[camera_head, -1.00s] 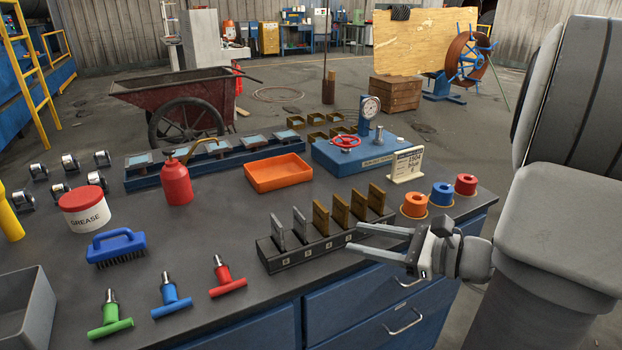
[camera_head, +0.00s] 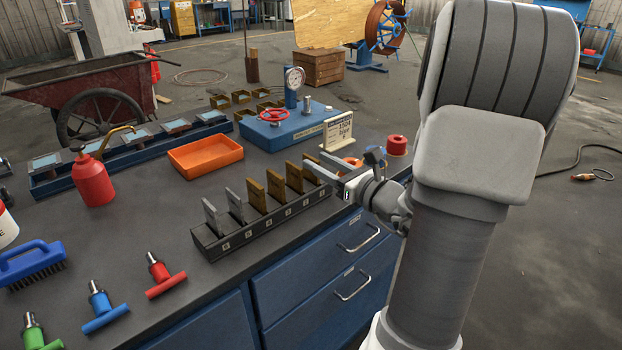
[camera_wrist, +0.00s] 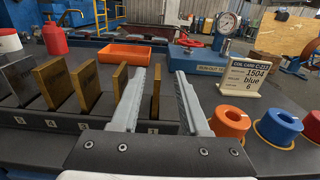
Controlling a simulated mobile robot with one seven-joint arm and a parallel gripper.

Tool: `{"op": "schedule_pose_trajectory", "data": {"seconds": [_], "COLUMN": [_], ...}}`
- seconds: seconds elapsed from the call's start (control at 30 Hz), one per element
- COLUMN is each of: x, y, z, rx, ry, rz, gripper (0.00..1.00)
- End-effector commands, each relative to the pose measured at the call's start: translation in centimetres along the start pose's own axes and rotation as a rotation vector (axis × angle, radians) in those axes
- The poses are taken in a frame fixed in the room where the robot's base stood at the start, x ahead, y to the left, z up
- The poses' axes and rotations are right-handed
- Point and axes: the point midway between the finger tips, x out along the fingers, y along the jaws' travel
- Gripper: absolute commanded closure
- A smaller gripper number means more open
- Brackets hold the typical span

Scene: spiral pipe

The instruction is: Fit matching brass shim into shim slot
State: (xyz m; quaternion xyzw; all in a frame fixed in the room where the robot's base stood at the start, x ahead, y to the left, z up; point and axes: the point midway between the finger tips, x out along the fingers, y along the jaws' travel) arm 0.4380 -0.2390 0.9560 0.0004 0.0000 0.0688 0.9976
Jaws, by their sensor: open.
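A dark rack (camera_head: 268,225) with numbered positions stands near the bench's front edge. It holds upright grey shims (camera_head: 212,216) at its left and brass shims (camera_head: 257,196) at its right. My gripper (camera_wrist: 166,74) is open at the rack's right end. In the wrist view, the thin brass shim at position 1 (camera_wrist: 156,95) stands between the fingers, close to the left one; I cannot tell whether they touch. In the head view, my gripper (camera_head: 318,172) partly covers that end of the rack. I cannot identify the shim slot.
A card (camera_wrist: 244,76) reading 1504, blue, 6 stands behind right. Orange (camera_wrist: 230,121), blue (camera_wrist: 278,124) and red (camera_wrist: 311,127) rings sit right of my gripper. A blue gauge stand (camera_head: 287,128) and orange tray (camera_head: 205,156) lie behind. T-handled tools (camera_head: 160,272) are at front left.

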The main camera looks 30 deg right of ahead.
Motion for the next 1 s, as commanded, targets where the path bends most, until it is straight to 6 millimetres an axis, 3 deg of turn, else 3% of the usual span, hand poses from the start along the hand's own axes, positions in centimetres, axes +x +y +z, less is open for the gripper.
{"op": "schedule_pose_trajectory", "data": {"seconds": [0.23,0.5,0.8,1.0], "x": [1.9,5.6,6.0,6.0], "y": [0.2,0.4,0.3,0.3], "z": [-0.1,0.0,0.2,0.2], "rx": [-0.001,-0.001,0.000,-0.001], "ry": [0.000,0.000,0.000,0.000], "rz": [0.003,0.003,0.001,0.001], "gripper": [0.55,0.55,0.55,0.91]}}
